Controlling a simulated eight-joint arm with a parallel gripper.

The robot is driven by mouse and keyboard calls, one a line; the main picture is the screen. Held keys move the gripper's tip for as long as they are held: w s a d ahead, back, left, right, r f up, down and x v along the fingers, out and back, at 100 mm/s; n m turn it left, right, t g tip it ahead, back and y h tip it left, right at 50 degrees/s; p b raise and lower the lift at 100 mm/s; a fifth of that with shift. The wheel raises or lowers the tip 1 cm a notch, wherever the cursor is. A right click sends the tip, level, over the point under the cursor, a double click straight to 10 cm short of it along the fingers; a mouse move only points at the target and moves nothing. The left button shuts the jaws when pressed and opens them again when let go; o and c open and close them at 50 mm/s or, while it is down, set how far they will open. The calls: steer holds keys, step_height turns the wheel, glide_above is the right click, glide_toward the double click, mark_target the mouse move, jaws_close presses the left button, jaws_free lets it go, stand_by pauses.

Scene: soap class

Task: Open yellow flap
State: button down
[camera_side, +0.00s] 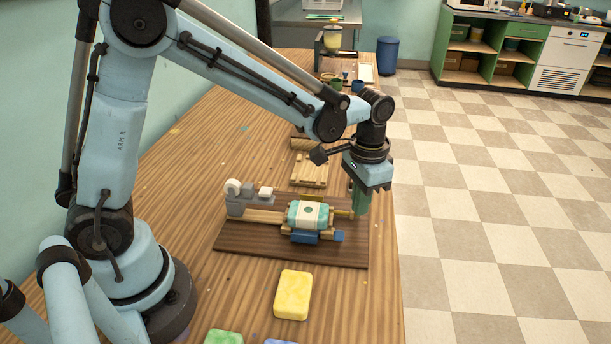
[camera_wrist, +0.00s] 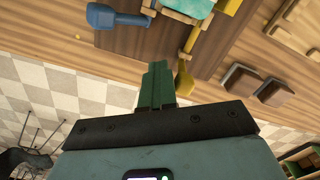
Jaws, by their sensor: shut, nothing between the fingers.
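A teal soap bar with a white band (camera_side: 307,214) sits in a wooden holder on a dark brown board (camera_side: 245,248). A yellow piece (camera_side: 313,197) shows behind the soap; its full shape is hidden. In the wrist view a yellow piece (camera_wrist: 228,6) is cut by the top edge beside the soap (camera_wrist: 196,7). A yellow bar (camera_wrist: 184,78) with a wider end reaches out from the holder. A blue flap (camera_side: 312,237) lies in front of the soap. My gripper (camera_side: 360,207) is shut and empty, its green fingers pointing down at the board's right end, close to the yellow bar.
A white roll and grey blocks (camera_side: 244,196) stand at the board's left. A yellow soap (camera_side: 293,295) lies in front of the board. A wooden rack (camera_side: 308,170) stands behind it. The table's right edge (camera_side: 396,240) is close to my gripper.

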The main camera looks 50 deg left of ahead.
steer(key=shift+w+a+f, duration=0.35)
steer(key=shift+w+a, duration=0.05)
steer(key=shift+a, duration=0.05)
steer(key=shift+w+a+f, duration=0.1)
steer(key=shift+w+a, duration=0.4)
steer(key=shift+a, duration=0.05)
step_height(320, 180, up, 7)
steer(key=shift+s+d, duration=0.4)
steer(key=shift+d, duration=0.05)
stand_by(0.6)
steer(key=s+a+r+n+t, duration=0.2)
steer(key=s+a+t, duration=0.4)
steer(key=s, duration=0.6)
steer(key=shift+a+r+n+t, duration=0.2)
steer(key=shift+n+t, duration=0.3)
steer(key=shift+t, duration=0.1)
